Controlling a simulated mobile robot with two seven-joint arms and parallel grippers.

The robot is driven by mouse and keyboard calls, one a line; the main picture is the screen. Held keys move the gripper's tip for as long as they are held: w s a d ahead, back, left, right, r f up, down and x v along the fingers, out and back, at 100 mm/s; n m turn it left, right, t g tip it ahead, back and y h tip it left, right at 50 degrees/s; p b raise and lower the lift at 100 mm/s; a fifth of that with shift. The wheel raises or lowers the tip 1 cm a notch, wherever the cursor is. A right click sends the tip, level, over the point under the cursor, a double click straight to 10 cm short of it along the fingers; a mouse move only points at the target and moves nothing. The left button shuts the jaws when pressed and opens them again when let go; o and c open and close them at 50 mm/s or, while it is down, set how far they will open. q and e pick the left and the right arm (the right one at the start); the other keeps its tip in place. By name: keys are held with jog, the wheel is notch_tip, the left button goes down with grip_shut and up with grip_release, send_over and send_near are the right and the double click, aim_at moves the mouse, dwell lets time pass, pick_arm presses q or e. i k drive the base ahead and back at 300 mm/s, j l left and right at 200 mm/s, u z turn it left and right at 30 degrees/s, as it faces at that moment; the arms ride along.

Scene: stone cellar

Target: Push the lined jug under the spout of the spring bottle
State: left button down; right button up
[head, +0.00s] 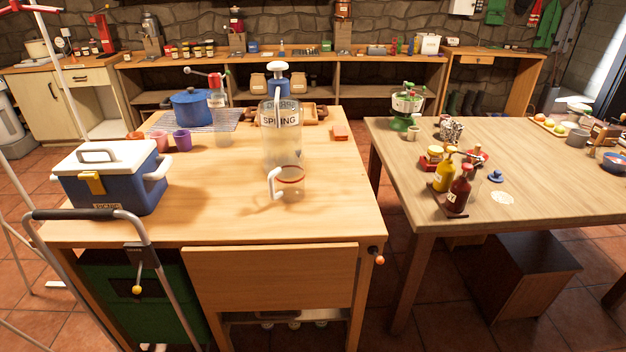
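The spring bottle (283,145), a tall clear bottle with a "SPRING" label and a blue and white pump top, stands upright near the middle of the left wooden table (225,215). Its pale spout (277,98) seems to point down at the front, above the label. The lined jug (292,184), clear with a reddish-brown line at the rim and a white handle on its left, stands upright just in front of the bottle's base, slightly right of it. I cannot tell whether they touch. Neither of my grippers is in view.
A blue cooler (115,185) with a white lid stands front left. An orange block (340,132) lies right of the bottle. The table's front right is clear.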

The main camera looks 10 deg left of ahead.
aim_at(288, 172)
jog(key=i+l+u, duration=0.1)
jog(key=i+l, duration=0.25)
jog(key=l, duration=0.3)
jog(key=i+l+u, duration=0.25)
jog(key=l, duration=0.4)
jog(key=i+l, duration=0.25)
jog(key=l, duration=0.15)
jog(key=i+j+u, duration=0.05)
